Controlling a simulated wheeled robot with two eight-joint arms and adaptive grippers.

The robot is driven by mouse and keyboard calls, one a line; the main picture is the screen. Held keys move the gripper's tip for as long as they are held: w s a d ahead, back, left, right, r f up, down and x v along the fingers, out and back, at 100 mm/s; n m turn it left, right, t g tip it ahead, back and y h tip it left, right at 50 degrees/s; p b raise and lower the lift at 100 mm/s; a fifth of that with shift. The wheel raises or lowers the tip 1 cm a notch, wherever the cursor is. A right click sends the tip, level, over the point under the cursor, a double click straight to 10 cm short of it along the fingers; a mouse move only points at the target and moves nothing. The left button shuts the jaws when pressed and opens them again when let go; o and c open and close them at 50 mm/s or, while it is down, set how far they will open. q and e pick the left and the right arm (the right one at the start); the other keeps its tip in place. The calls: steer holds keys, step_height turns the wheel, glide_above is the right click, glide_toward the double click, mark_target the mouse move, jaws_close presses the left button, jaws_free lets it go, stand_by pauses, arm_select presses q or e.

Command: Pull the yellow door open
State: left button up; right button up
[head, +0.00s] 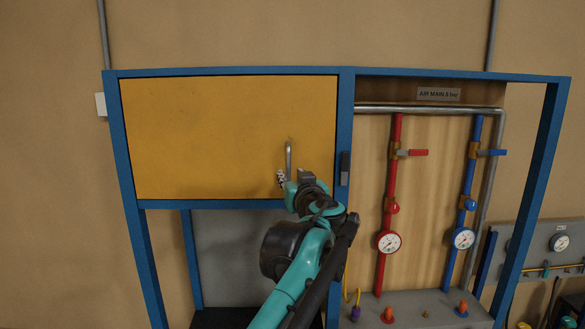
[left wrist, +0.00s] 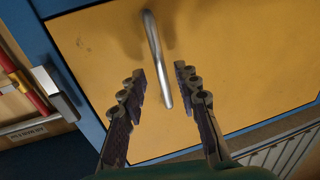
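The yellow door (head: 215,135) fills the upper left opening of the blue-framed cabinet and appears shut; it also fills most of the left wrist view (left wrist: 225,60). Its bar-shaped metal handle (head: 289,156) stands upright near the door's lower right; in the left wrist view the handle (left wrist: 156,52) slants downward. My left gripper (head: 293,178) is at the handle's lower end. In the left wrist view, the open fingers (left wrist: 160,76) lie on either side of the handle, with gaps showing on both sides. My right gripper is not in view.
A dark latch-like block (head: 345,168) sits on the blue post (head: 345,110) right of the door. Further right are a red pipe (head: 392,170) and a blue pipe (head: 470,170) with valves and gauges. A grey panel (head: 235,250) is below the door.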

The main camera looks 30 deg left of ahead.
mark_target(289, 173)
arm_select(q)
steer(key=x, duration=0.3)
steer(key=shift+w+a+p, duration=0.25)
steer(key=shift+a+p, duration=0.05)
steer(key=shift+a, duration=0.05)
steer(key=shift+c, duration=0.3)
jaws_close()
